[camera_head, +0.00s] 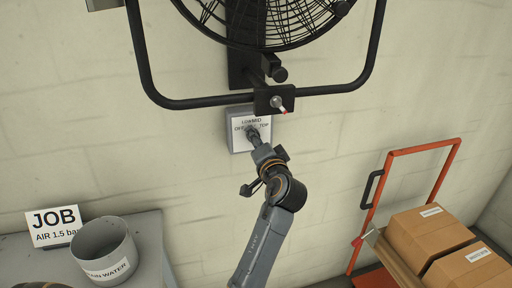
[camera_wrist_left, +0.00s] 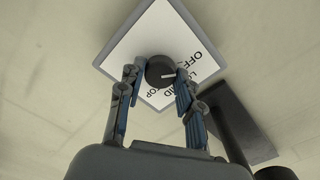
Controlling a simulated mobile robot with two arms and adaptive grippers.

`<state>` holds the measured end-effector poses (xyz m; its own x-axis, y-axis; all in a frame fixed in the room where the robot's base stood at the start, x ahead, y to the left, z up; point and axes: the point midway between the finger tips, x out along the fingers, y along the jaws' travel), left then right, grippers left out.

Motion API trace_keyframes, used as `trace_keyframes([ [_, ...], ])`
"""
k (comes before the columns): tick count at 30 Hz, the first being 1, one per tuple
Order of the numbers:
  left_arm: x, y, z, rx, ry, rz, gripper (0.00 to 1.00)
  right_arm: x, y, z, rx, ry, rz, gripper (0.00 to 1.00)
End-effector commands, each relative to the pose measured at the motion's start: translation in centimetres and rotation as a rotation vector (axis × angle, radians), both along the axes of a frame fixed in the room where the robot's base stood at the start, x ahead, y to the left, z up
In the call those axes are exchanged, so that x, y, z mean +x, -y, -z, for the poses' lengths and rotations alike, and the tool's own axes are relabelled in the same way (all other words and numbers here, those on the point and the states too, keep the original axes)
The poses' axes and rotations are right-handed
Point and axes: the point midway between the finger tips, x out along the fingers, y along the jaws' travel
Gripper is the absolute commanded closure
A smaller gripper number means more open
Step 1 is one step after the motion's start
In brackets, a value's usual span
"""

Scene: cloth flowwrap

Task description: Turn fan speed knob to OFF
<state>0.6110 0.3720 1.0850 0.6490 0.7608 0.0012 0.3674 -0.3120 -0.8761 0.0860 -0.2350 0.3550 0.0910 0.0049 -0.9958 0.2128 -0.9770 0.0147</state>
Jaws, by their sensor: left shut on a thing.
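The fan speed panel (camera_head: 236,145) is a grey box with a white face on the wall below the fan, lettered OFF, LOW, MID, TOP. Its round dark knob (camera_wrist_left: 158,67) shows in the left wrist view, with a white pointer line towards the right finger, on the LOW–MID side; the exact setting is unclear. My left gripper (camera_wrist_left: 161,75) is shut on the knob, one finger on each side. In the head view my left gripper (camera_head: 254,136) covers the knob and part of the lettering. My right gripper is not in view.
A bucket (camera_head: 103,250) and JOB sign (camera_head: 53,226) stand lower left. An orange trolley (camera_head: 402,153) with cartons (camera_head: 428,232) is right.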

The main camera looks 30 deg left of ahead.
Motion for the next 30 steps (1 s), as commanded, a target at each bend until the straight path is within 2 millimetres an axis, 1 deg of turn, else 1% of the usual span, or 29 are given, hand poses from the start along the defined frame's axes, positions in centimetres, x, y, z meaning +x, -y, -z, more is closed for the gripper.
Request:
trace_keyframes([
  [1,-0.01,0.0,0.32,-0.017,0.016,-0.001,0.97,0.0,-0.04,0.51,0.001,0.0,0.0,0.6],
  [6,-0.01,0.0,0.21,-0.05,0.055,0.0,0.97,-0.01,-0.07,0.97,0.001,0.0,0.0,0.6],
  [23,-0.01,0.0,0.12,-0.068,0.075,0.0,0.97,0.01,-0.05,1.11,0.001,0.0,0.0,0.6],
  [24,-0.01,0.0,0.12,-0.068,0.075,0.0,0.59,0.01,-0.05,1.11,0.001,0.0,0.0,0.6],
  [26,0.0,0.01,0.11,-0.068,0.075,0.0,0.47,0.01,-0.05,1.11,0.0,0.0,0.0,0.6],
  [27,-0.01,0.01,0.1,-0.068,0.074,0.0,0.42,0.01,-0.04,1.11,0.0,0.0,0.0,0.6],
  [30,0.0,0.01,0.08,-0.067,0.075,0.0,0.42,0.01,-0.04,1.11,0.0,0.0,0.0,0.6],
])
